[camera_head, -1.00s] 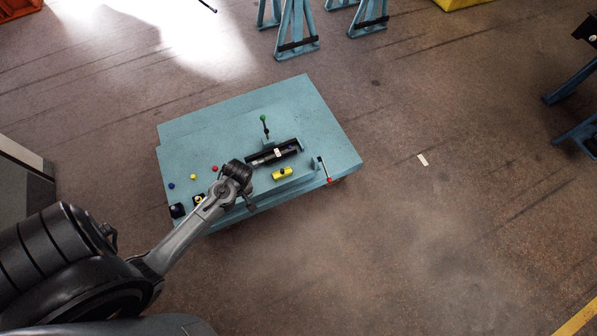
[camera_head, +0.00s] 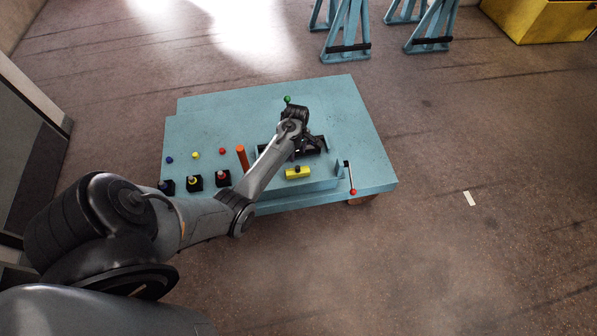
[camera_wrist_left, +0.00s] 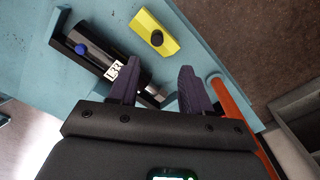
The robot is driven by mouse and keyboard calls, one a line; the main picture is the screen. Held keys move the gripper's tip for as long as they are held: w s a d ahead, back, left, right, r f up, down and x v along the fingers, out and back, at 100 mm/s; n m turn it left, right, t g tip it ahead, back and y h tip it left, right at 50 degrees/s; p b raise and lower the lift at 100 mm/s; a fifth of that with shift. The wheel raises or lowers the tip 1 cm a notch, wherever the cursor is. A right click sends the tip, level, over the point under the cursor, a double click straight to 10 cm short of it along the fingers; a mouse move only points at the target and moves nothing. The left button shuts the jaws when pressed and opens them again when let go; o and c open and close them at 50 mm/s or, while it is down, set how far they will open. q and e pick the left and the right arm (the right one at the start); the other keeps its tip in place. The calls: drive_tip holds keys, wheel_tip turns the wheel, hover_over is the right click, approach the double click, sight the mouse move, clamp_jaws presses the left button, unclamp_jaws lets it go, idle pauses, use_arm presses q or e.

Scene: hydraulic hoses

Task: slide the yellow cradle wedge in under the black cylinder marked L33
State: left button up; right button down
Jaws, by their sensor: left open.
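The yellow cradle wedge (camera_head: 297,173) lies on the turquoise bench, in front of the black cylinder. It also shows at the top of the left wrist view (camera_wrist_left: 157,34), with a black knob on it. The black cylinder (camera_wrist_left: 100,55) lies beside the wedge in that view, apart from it. Its white label is too small to read surely, and my arm hides part of the cylinder in the head view. My left gripper (camera_wrist_left: 160,70) is open and empty above the cylinder's lower end, its two dark fingers spread apart. My right gripper is not in view.
The turquoise bench (camera_head: 350,112) carries an upright orange piece (camera_head: 242,158), a green-knobbed lever (camera_head: 287,99) and a red-knobbed lever (camera_head: 352,180). Black blocks (camera_head: 194,182) and small coloured balls sit at the left. The bench's back right is clear.

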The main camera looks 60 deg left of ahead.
sight(297, 167)
use_arm(q)
drive_tip(key=shift+w+f+b, duration=0.3)
drive_tip(key=shift+f, duration=0.45)
wheel_tip(297, 167, down, 9)
drive_tip(key=b, duration=0.4)
drive_tip(key=shift+c, duration=0.4)
clamp_jaws()
